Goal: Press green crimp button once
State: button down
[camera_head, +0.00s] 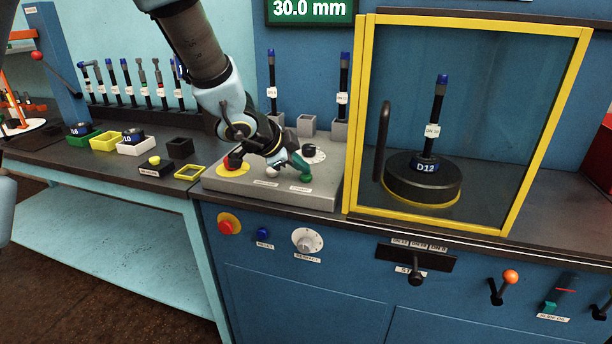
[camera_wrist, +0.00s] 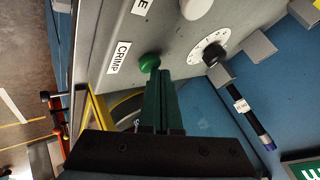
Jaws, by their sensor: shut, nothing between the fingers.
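The green crimp button (camera_head: 306,178) is on the sloped grey control box (camera_head: 232,184), above a small white label. In the wrist view the green button (camera_wrist: 149,61) sits beside the label reading CRIMP (camera_wrist: 119,57). My gripper (camera_head: 303,168) is shut and empty, its green fingers pointing down at the button. In the wrist view my gripper's fingertips (camera_wrist: 158,73) lie right at the button's edge and overlap it slightly. I cannot tell whether they touch it or whether it is pressed in.
A white dial (camera_head: 314,153) is on the same box, behind my gripper.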

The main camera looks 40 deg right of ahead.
aim_at(302, 177)
jog(key=shift+f, duration=0.2)
jog(key=shift+r, duration=0.1)
jog(key=shift+r+p, duration=0.8)
jog(key=shift+r, duration=0.1)
notch_tip(302, 177, up, 5)
jog(key=p, duration=0.5)
dwell(0.4)
dwell(0.4)
